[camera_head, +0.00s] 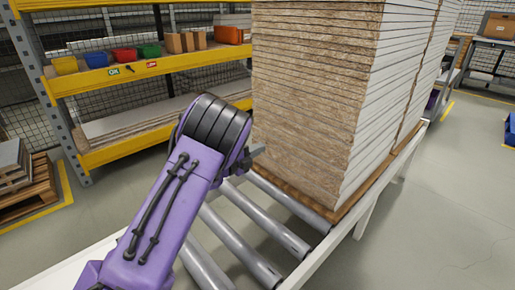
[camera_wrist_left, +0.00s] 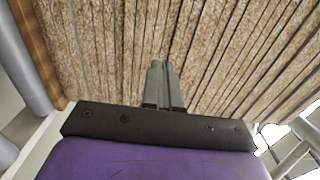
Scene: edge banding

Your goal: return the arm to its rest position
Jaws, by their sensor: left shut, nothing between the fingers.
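My left arm (camera_head: 178,195) is purple with a black ribbed joint and comes in from the lower left in the head view. Only a small grey part of my left gripper (camera_head: 257,151) shows beyond that joint, beside the board stack. In the left wrist view the left gripper (camera_wrist_left: 162,68) has its two grey fingers together, with nothing between them. They point towards the layered brown edges of the stacked boards (camera_wrist_left: 225,50). Whether the fingertips touch the boards I cannot tell. My right gripper is in neither view.
The tall board stack (camera_head: 310,100) stands on a roller conveyor (camera_head: 236,238) with a white frame, close to my left arm. A yellow shelf rack (camera_head: 140,75) with coloured bins is behind. A pallet (camera_head: 30,192) is at the left.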

